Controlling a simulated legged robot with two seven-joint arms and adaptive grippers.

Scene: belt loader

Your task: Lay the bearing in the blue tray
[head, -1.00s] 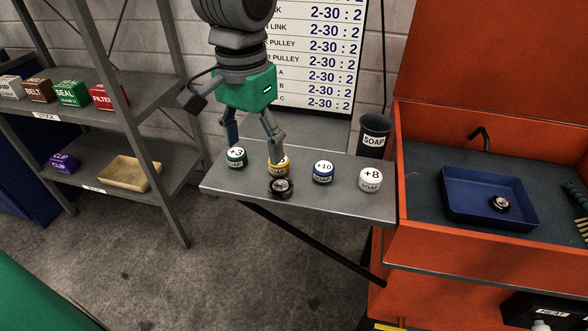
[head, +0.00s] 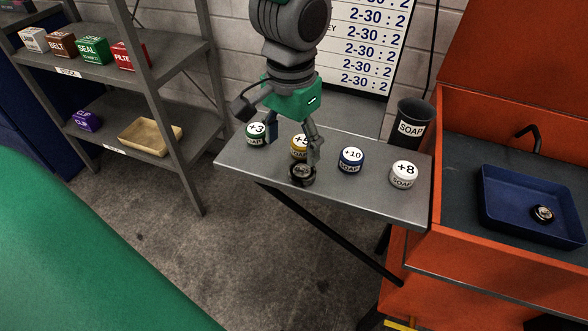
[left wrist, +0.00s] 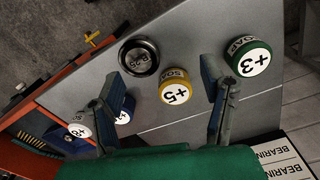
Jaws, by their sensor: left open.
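The bearing (head: 302,175) is a dark round ring with a lighter middle. It lies on the grey shelf (head: 245,163) near its front edge, just in front of the yellow +5 soap tin (head: 299,146). In the left wrist view the bearing (left wrist: 139,57) bears a small label. My left gripper (head: 292,150) is open and empty above the shelf. One finger is by the bearing, partly hiding the yellow tin; the other is beside the green +3 tin (head: 257,134). The blue tray (head: 510,217) sits in the orange box at the right and holds a similar round part (head: 542,213). My right gripper is out of view.
A blue +10 tin (head: 351,160) and a white +8 tin (head: 404,174) stand further right on the shelf. The orange box wall (head: 465,255) rises between shelf and tray. Stock shelving (head: 190,155) stands at left.

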